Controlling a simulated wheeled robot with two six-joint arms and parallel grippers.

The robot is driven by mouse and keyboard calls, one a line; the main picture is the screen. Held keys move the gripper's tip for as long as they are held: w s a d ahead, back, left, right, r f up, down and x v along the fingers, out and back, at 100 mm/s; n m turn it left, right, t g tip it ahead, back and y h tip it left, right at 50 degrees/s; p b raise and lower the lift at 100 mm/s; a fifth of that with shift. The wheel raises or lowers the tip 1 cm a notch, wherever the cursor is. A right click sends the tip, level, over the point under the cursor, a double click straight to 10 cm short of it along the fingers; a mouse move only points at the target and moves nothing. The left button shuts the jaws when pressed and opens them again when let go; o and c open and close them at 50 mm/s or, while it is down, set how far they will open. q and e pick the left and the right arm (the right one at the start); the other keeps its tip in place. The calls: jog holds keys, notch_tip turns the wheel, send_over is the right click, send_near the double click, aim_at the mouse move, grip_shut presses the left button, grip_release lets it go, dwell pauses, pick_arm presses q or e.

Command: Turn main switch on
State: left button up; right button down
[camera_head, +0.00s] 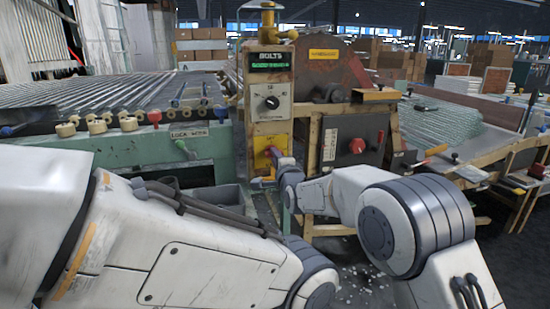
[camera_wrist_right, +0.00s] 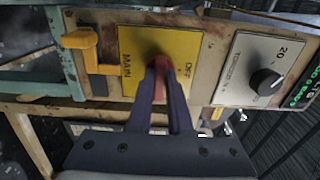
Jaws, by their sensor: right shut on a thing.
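The main switch is a red handle (camera_wrist_right: 160,64) on a yellow plate (camera_wrist_right: 188,48) marked MAIN and OFF. In the head view the yellow plate (camera_head: 262,146) is low on the narrow control post, and the handle is mostly hidden by my right gripper (camera_head: 272,165). In the right wrist view my right gripper (camera_wrist_right: 162,85) is shut on the red handle, with a finger on each side. The handle's exact angle is hard to tell behind the fingers. My left arm crosses the lower left of the head view; its gripper does not show.
Above the switch are a black dial (camera_head: 271,102) on a pale plate and a green lit display (camera_head: 269,62). A yellow hook-shaped part (camera_wrist_right: 82,42) sits beside the plate. A dark box with a red knob (camera_head: 357,146) stands to the right, a green roller table (camera_head: 150,145) to the left.

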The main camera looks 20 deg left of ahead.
jog(key=c, duration=0.8)
grip_release()
jog(key=shift+c, duration=0.2)
jog(key=v, duration=1)
jog(key=shift+d+p, duration=0.2)
jog(key=shift+p, duration=0.25)
jog(key=shift+s, duration=0.15)
